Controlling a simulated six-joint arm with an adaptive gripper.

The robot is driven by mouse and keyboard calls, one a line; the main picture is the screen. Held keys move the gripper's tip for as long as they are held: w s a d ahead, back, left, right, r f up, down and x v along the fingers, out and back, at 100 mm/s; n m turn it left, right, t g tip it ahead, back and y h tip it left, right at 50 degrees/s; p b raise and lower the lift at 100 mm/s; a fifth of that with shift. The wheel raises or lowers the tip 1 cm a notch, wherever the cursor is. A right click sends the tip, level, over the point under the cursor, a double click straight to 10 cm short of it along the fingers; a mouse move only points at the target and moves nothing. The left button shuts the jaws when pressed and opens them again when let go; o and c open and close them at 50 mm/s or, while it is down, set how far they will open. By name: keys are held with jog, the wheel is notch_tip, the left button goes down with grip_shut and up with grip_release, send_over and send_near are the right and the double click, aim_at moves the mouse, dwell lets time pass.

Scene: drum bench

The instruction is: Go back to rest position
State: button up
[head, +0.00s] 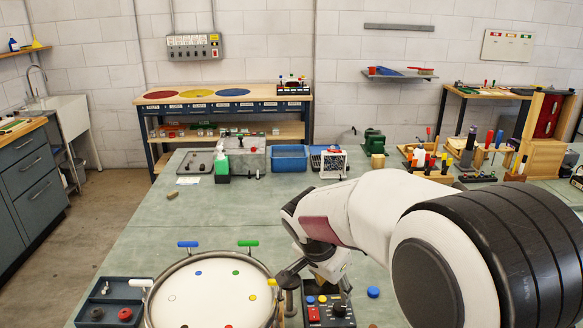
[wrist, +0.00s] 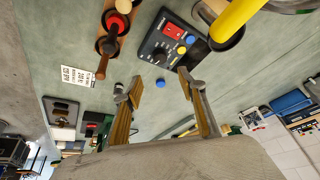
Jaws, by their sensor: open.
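My gripper (wrist: 161,80) is open in the wrist view, with two tan-padded fingers apart and nothing held between them. In the head view my arm reaches in from the right, and my gripper hangs above the bench beside the drum, partly hidden by the arm. A black control box (head: 318,311) with red, yellow and blue parts and a dark knob sits below it; it also shows in the wrist view (wrist: 160,54). A round drum (head: 212,300) with a white top and coloured dots stands left of the gripper, with blue, green, white and yellow handles at its rim.
A small blue disc (head: 373,292) lies on the green bench (head: 240,215). A dark tray (head: 108,312) stands left of the drum. A green bottle (head: 221,168), blue bin (head: 289,158) and tool racks line the back. The bench's middle left is mostly clear.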

jog(key=s+d+r+n+y, duration=0.1)
jog(key=s+r+n, duration=0.2)
jog(key=s, duration=0.6)
jog(key=s+d+r+n+t+y, duration=0.1)
jog(key=s+d+r+n, duration=0.1)
jog(key=s, duration=0.8)
jog(key=s+d+r+n+t+y, duration=0.1)
jog(key=s+r+n, duration=0.3)
jog(key=s, duration=0.6)
jog(key=shift+d+r, duration=0.15)
jog(key=shift+d, duration=0.45)
dwell(2.1)
